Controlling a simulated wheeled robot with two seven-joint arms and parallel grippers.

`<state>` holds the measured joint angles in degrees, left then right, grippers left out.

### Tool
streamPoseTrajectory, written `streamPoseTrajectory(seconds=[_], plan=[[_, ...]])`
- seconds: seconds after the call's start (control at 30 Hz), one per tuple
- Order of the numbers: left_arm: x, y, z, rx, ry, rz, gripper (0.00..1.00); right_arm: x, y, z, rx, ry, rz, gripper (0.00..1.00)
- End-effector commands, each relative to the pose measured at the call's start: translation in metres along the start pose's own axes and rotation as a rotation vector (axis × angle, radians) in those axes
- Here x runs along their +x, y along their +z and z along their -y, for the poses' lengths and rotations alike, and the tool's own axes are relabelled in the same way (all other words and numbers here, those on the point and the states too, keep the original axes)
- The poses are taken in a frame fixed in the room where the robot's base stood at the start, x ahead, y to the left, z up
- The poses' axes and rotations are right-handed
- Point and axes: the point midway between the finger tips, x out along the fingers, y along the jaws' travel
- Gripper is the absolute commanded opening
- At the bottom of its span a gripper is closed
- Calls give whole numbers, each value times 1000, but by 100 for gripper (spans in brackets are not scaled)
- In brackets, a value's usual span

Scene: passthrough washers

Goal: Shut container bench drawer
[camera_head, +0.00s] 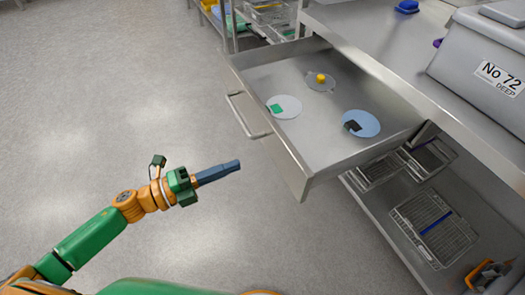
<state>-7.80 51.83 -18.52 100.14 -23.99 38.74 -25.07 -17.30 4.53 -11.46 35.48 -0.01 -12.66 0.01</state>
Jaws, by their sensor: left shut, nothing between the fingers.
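The steel bench drawer (317,113) stands pulled out from under the bench top (385,55), with its front panel and bar handle (243,118) facing left. Inside it lie a white disc with a green piece (284,107), a blue disc with a dark piece (362,124), and a small plate with a yellow knob (320,80). My left gripper (238,164) is shut and empty, over the floor to the left of the drawer front, apart from the handle and below it in the picture.
A grey bin marked "No 72" (485,62) stands on the bench top at the right. A lower shelf (385,205) holds wire racks (435,222). A shelf with baskets stands at the top. The grey floor (110,100) on the left is clear.

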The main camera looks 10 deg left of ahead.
Motion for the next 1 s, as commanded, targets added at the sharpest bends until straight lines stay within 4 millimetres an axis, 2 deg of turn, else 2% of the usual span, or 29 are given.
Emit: streamPoseTrajectory(seconds=[0.2, 0.4, 0.57, 1.0], plan=[[48, 0, 3, -1, -4, 0, 0, -8, -1, -1, 0, 2, 0, 50], [77, 1, 1, -3, -1, 3, 0, -11, -1, -2, 0, 3, -1, 50], [85, 0, 0, -4, 0, 2, 0, -12, -2, -2, 0, 3, -2, 50], [87, 1, -1, -4, 1, 3, 0, -12, -2, -2, -1, 2, -3, 50]])
